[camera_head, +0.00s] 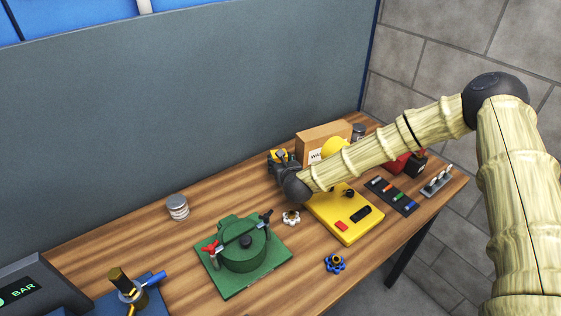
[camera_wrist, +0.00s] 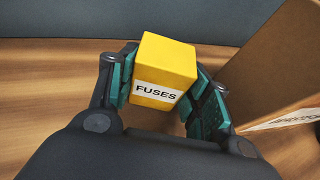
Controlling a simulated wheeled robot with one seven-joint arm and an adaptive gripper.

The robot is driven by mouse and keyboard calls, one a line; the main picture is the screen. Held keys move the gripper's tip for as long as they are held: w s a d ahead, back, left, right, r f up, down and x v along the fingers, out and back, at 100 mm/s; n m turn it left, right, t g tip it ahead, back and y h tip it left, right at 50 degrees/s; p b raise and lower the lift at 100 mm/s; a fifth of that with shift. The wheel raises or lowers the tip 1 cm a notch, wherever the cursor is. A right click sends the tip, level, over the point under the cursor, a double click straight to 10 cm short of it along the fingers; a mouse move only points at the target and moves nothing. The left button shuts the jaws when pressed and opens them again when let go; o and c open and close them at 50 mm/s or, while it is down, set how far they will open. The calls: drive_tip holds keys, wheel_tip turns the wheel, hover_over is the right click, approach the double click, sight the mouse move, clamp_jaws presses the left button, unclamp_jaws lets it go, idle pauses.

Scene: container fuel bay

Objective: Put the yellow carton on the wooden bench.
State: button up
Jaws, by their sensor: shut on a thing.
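The yellow carton (camera_wrist: 165,68), labelled FUSES, sits between the two teal finger pads of my gripper (camera_wrist: 163,95) in the wrist view. The pads press on its left and right sides, so the gripper is shut on it. In the head view a small part of the yellow carton (camera_head: 277,154) shows beyond my gripper (camera_head: 281,160), near the back of the wooden bench (camera_head: 150,232). The carton is over the bench top; whether its base touches the wood cannot be told.
A brown cardboard box (camera_head: 322,136) stands just right of the carton, and close by in the wrist view. Bare wood lies left of the gripper.

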drive_tip(key=shift+f, duration=0.15)
drive_tip(key=o, duration=1.1)
drive_tip(key=shift+c, duration=0.2)
drive_tip(key=shift+r, duration=0.2)
drive_tip(key=shift+s+d, duration=0.1)
drive_tip(key=shift+s, duration=0.15)
drive_tip(key=b+v, duration=0.3)
drive_tip(key=v, duration=0.8)
drive_tip(key=shift+s+r+b, duration=0.2)
drive_tip(key=shift+b, duration=0.2)
